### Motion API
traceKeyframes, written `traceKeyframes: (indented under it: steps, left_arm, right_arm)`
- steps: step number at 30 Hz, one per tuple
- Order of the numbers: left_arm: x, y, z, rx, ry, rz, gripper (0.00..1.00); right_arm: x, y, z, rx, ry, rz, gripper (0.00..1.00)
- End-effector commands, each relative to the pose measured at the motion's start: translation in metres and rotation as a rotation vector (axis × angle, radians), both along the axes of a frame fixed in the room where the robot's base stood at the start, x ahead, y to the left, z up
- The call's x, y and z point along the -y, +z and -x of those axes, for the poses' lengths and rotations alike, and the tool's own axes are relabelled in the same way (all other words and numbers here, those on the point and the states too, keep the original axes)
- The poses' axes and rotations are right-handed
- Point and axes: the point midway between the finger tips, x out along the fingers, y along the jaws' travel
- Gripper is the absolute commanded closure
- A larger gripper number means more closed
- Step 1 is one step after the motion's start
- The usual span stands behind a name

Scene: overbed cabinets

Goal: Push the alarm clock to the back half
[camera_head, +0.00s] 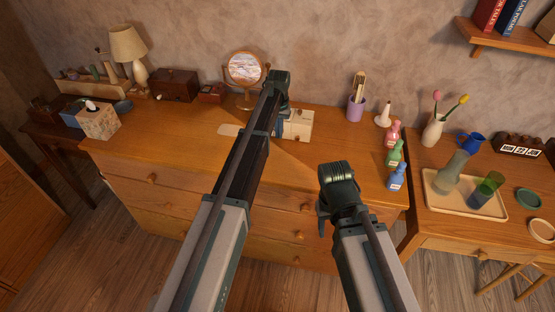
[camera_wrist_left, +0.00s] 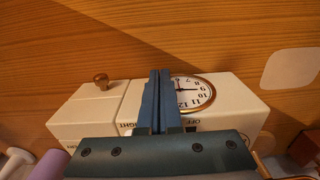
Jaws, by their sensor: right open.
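The alarm clock (camera_head: 300,123) is a cream box on the dresser top, partly hidden behind my left gripper in the head view. In the left wrist view the alarm clock (camera_wrist_left: 228,101) shows a round white dial with a brown rim and a small brown knob to the left. My left gripper (camera_head: 281,127) is low over the dresser at the clock. Its two blue fingers (camera_wrist_left: 160,92) are together with nothing between them, and they cover part of the clock and dial; I cannot tell if they touch it. My right gripper (camera_head: 324,215) is open and empty before the dresser's front edge.
A round mirror (camera_head: 246,68) stands behind to the left of the clock, near a wooden box (camera_head: 174,85). A purple pencil cup (camera_head: 356,109) and several coloured bottles (camera_head: 395,154) stand to the right. The dresser top (camera_head: 180,130) is mostly clear on the left, except a pale flat patch (camera_head: 230,129).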

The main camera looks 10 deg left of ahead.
Motion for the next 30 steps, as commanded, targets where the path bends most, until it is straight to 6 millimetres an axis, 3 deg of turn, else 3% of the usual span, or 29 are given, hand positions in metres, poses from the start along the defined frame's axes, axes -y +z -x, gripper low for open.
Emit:
traceKeyframes:
  steps: [8, 30]
  left_arm:
    - [0.000, 0.000, -0.019, 0.002, 0.000, 0.000, 1.00]
    - [-0.001, 0.000, 0.014, 0.000, 0.000, 0.000, 1.00]
  right_arm:
    - [0.000, 0.000, 0.000, 0.000, 0.000, 0.000, 0.49]
    - [0.000, 0.000, 0.000, 0.000, 0.000, 0.000, 0.49]
